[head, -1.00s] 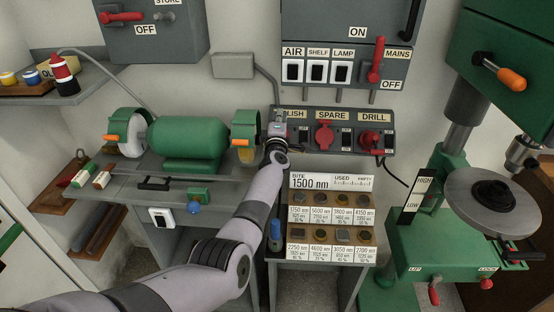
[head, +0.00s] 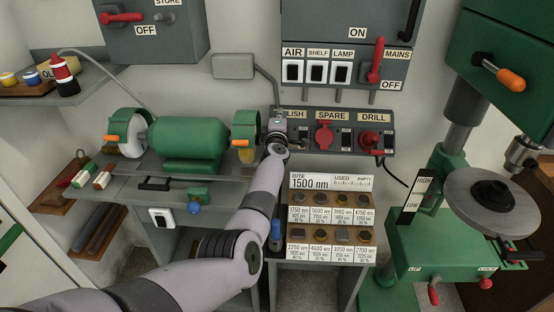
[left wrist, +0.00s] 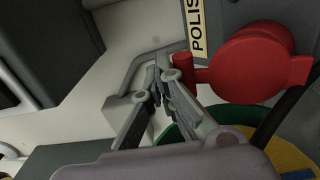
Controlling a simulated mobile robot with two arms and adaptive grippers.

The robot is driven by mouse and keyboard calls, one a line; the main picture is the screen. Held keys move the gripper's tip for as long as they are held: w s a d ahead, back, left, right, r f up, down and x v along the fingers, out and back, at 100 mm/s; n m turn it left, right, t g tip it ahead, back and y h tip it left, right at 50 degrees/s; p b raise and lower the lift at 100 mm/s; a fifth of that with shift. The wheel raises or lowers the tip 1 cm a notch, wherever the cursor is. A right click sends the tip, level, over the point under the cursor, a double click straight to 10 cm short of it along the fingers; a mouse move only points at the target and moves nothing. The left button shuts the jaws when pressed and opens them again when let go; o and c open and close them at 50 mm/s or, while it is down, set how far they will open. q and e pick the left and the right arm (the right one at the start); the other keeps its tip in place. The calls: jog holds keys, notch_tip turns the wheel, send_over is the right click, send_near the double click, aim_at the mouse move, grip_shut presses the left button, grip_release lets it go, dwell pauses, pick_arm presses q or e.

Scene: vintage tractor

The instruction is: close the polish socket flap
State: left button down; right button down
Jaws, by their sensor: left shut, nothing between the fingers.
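The socket panel (head: 343,145) is on the wall, with POLISH, SPARE and DRILL labels. In the head view my left gripper (head: 277,125) is at its left end, hiding the polish socket and part of its label. In the left wrist view a thick round red flap (left wrist: 245,65) with a stub on its left side shows below the POLISH label (left wrist: 196,22). My left gripper (left wrist: 165,80) is shut and empty, its fingertips just left of the red stub. I cannot tell whether they touch it, nor how far the flap stands open. My right gripper is out of view.
The green bench grinder (head: 188,140) stands close left of my gripper. The spare socket (head: 324,136) and the drill plug (head: 369,140) are to the right. A bit rack (head: 330,180) is below, the switch box (head: 345,75) above and the drill press (head: 445,215) farther right.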

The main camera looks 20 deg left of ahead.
pick_arm(q)
jog(key=shift+w+f, duration=0.1)
jog(key=shift+w, duration=0.25)
dwell(0.7)
jog(key=shift+w+a, duration=0.15)
dwell(0.5)
jog(key=shift+w+a+f+g+p, duration=0.2)
jog(key=shift+w+g+p, duration=0.1)
jog(key=shift+w+p, duration=0.45)
dwell(0.6)
jog(key=shift+w+a+f+g+h+p, duration=0.15)
jog(key=shift+w+f+g+h+p, duration=0.25)
jog(key=shift+g+p, duration=0.4)
dwell(0.9)
dwell(1.3)
